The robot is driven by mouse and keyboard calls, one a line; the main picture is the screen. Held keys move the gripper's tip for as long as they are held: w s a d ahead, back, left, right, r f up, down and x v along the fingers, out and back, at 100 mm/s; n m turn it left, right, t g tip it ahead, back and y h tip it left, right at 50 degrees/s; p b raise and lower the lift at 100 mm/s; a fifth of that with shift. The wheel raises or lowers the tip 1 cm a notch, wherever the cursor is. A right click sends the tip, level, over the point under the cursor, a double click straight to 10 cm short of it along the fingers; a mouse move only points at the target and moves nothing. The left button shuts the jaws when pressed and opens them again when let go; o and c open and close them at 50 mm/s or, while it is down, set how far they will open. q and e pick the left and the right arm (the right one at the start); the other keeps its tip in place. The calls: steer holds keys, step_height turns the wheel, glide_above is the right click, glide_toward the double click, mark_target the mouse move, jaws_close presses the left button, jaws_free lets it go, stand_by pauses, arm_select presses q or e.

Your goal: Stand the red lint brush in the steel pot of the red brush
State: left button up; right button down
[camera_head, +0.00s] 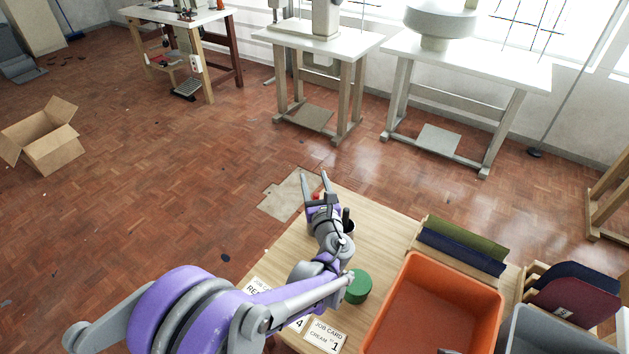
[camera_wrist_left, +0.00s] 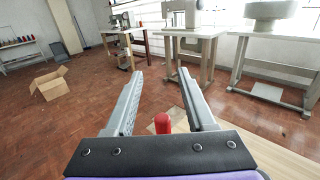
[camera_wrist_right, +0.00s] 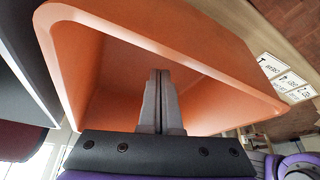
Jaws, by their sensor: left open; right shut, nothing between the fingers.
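A red rounded handle end (camera_wrist_left: 165,122), probably of the red lint brush, stands up between the bases of my left gripper's fingers in the left wrist view. A small bit of red (camera_head: 317,195) shows there in the head view. My left gripper (camera_head: 315,177) is open, its fingers spread and pointing away past the table's far left corner. The rest of the red item is hidden by the gripper, and I cannot make out the steel pot of the red brush. My right gripper (camera_wrist_right: 160,75) is shut and empty, by the orange bin.
The orange bin (camera_head: 397,318) fills the right of the wooden table (camera_head: 384,232). A green round item (camera_head: 358,287) and job cards (camera_head: 326,336) lie nearer. A dark upright handle (camera_head: 346,214) stands right of my left gripper. Green and blue boards (camera_head: 462,243) stand behind the bin.

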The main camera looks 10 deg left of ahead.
steer(key=shift+f, duration=0.3)
arm_select(q)
steer(key=v, duration=1)
steer(key=shift+s, duration=0.4)
steer(key=shift+d, duration=0.1)
steer(key=s+a+n+g+p, duration=0.4)
steer(key=s+a+n+g, duration=0.5)
steer(key=a+n, duration=0.5)
steer(key=s+d+n+g+h+p, duration=0.1)
steer(key=s+d+n+h+p, duration=0.1)
steer(key=s+n, duration=0.6)
steer(key=s+d+r+n+g+h+p, duration=0.1)
steer(key=s+d+n+h+p, duration=0.1)
steer(key=s+n+h, duration=0.3)
steer(key=s+n, duration=0.2)
steer(key=n, duration=0.2)
steer(key=shift+s+d, duration=0.35)
steer(key=shift+s, duration=0.05)
arm_select(e)
step_height(320, 180, up, 10)
steer(key=w, duration=0.2)
arm_select(q)
steer(key=shift+r, duration=0.1)
